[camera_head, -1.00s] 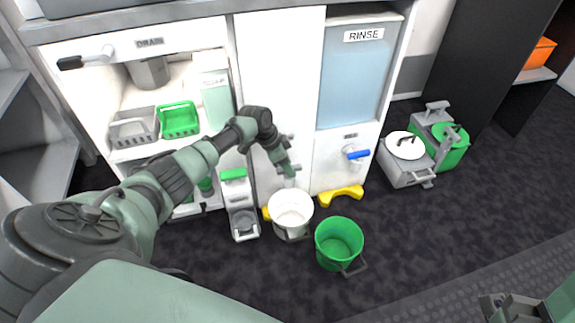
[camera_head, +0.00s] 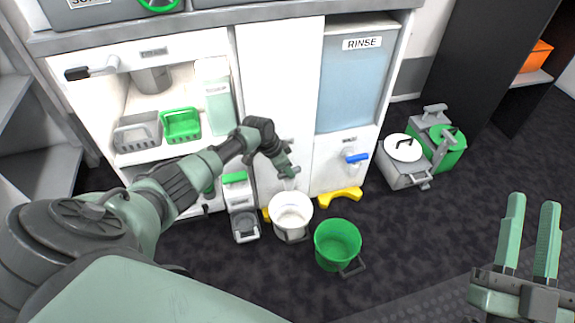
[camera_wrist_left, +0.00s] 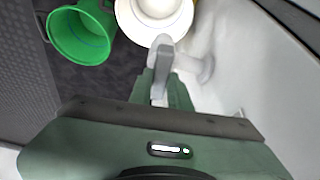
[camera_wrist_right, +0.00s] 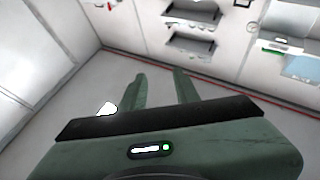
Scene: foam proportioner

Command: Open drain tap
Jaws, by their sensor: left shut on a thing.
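My left gripper (camera_head: 285,172) is at a tap on the white cabinet front, above a white bucket (camera_head: 291,222). In the left wrist view its fingers (camera_wrist_left: 161,92) are shut on the tap's grey lever (camera_wrist_left: 160,62). The pale tap body (camera_wrist_left: 195,66) is beside the lever, close to the cabinet wall. A separate black-handled lever (camera_head: 90,70) is on the panel near the label reading drain (camera_head: 154,52), at upper left. My right gripper (camera_head: 532,205) is open and empty at the far right.
A green bucket (camera_head: 338,243) stands on the floor right of the white one. A blue-handled tap (camera_head: 356,158) is on the rinse unit (camera_head: 350,90). Lidded containers (camera_head: 405,160) stand at right.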

